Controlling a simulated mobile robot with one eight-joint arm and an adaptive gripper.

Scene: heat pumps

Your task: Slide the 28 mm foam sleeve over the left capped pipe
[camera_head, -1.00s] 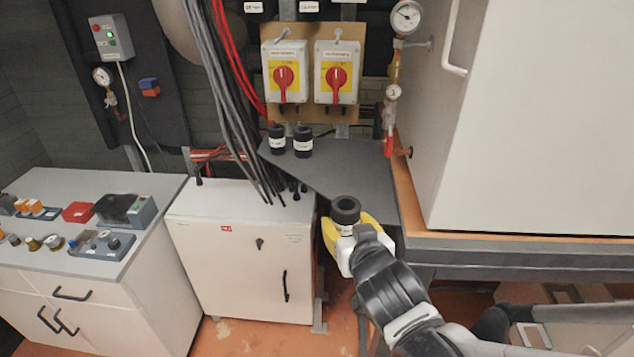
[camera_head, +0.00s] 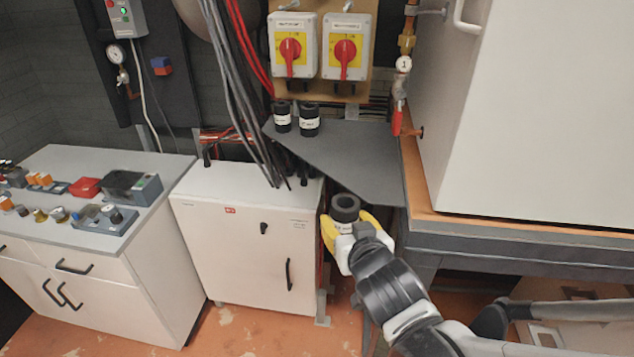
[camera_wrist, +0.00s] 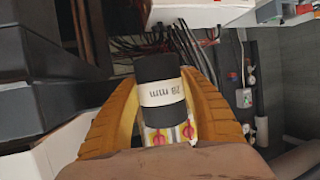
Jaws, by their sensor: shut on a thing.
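My gripper (camera_head: 345,228) has yellow fingers and is shut on a black foam sleeve (camera_head: 345,208) with a white band. In the wrist view the band on the held sleeve (camera_wrist: 160,92) reads "28 mm", upside down. The sleeve stands roughly upright in the head view, its open end up, in front of the grey shelf and right of the white cabinet. Another dark stub (camera_head: 207,155) stands at the cabinet's back left. I cannot tell which is the left capped pipe.
Two black labelled sleeves (camera_head: 309,121) stand on the grey shelf (camera_head: 365,160). A large white unit on an orange-edged bench (camera_head: 500,225) blocks the right. The cabinet top is mostly clear.

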